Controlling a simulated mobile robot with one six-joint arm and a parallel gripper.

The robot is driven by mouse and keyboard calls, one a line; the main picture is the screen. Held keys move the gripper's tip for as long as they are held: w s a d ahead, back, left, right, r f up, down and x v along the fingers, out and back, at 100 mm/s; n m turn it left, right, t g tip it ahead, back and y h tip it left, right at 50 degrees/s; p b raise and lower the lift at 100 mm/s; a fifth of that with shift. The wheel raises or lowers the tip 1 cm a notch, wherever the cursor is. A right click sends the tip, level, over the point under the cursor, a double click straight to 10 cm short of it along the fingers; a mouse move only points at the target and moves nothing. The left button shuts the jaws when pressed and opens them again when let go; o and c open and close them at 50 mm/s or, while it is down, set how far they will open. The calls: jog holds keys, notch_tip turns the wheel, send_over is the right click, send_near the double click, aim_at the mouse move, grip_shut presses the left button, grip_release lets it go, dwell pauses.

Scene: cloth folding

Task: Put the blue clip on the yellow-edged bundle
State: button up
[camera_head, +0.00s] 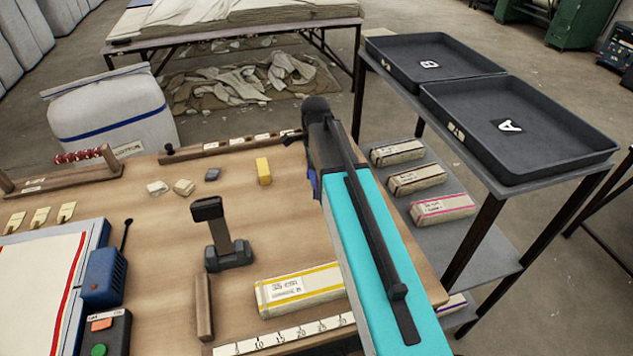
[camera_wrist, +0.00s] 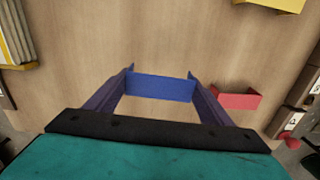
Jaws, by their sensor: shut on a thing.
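The yellow-edged bundle (camera_head: 300,289) lies flat on the wooden table, pale with yellow stripes and a printed label. Part of it appears at the top left of the wrist view (camera_wrist: 28,35). The blue clip (camera_wrist: 160,87) is between the finger ends of my gripper (camera_wrist: 161,86), which is shut on it. In the head view my gripper (camera_head: 313,183) is mostly hidden behind my arm, and the clip cannot be made out. The gripper is beyond the bundle and apart from it.
A red clip (camera_wrist: 237,101) lies right of my gripper. A yellow block (camera_head: 264,171) and a dark stand (camera_head: 228,245) are on the table. A ruler (camera_head: 285,334) lies before the bundle. Shelves with other bundles (camera_head: 442,208) and black trays (camera_head: 519,130) stand right.

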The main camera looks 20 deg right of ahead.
jog(key=s+a+r+n, duration=0.2)
jog(key=a+r+n, duration=0.2)
jog(key=r+n, duration=0.4)
jog(key=n, duration=0.4)
jog(key=shift+s+a+n, duration=0.15)
jog(key=shift+s+n, duration=0.15)
jog(key=shift+n, duration=0.1)
